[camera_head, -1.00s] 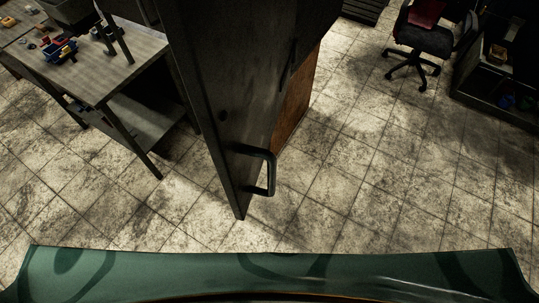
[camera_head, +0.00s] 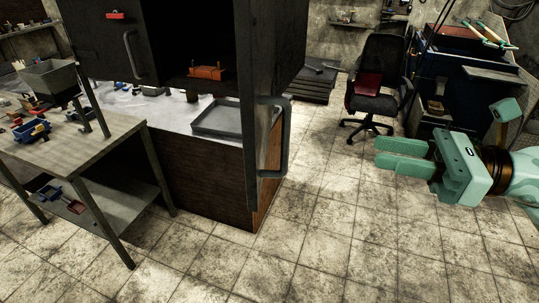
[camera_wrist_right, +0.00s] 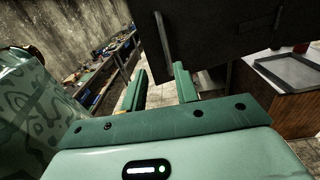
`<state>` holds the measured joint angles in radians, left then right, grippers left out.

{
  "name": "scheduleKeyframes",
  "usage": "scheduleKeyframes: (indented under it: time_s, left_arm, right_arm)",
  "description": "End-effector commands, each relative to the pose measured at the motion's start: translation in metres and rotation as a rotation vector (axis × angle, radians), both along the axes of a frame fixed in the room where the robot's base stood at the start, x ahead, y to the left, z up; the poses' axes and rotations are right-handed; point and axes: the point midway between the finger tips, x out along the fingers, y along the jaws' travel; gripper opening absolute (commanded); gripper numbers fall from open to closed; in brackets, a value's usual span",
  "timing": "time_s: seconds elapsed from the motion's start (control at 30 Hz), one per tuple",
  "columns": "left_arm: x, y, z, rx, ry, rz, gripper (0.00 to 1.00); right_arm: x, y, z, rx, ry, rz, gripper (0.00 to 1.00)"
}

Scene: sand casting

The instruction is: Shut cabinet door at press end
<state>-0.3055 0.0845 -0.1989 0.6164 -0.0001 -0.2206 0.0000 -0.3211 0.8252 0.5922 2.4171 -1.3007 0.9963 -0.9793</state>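The dark cabinet (camera_head: 200,38) stands over a worktop, and its right door (camera_head: 248,120) stands open, seen nearly edge-on. This door carries a grey bar handle (camera_head: 272,135). The left door (camera_head: 108,40) looks shut, with its own handle (camera_head: 132,55). My green right gripper (camera_head: 376,153) is to the right of the open door, clear of it, with its fingers pointing left. In the right wrist view the fingers (camera_wrist_right: 160,75) are apart with nothing between them. A door panel (camera_wrist_right: 230,28) and a bar handle (camera_wrist_right: 164,32) show beyond the fingertips. My left gripper is out of view.
A workbench (camera_head: 85,150) with bins stands at the left. A grey tray (camera_head: 215,132) lies on the worktop below the cabinet. An office chair (camera_head: 372,95) and a dark blue machine (camera_head: 465,65) stand at the back right. The tiled floor in front is clear.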

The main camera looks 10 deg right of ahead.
Motion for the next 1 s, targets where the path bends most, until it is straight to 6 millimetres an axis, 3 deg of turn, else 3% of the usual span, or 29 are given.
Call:
scheduleKeyframes:
  time_s: [0.27, 0.8, 1.0]
  left_arm:
    - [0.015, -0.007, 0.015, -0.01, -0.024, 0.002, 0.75]
    - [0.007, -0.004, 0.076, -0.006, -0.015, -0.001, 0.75]
    - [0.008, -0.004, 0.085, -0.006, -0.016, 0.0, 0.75]
  right_arm:
    - [0.01, 0.02, 0.001, -0.026, -0.03, 0.015, 0.3]
    - [0.067, 0.116, 0.004, -0.018, -0.028, 0.012, 0.3]
    - [0.079, 0.137, -0.001, -0.019, -0.027, 0.011, 0.3]
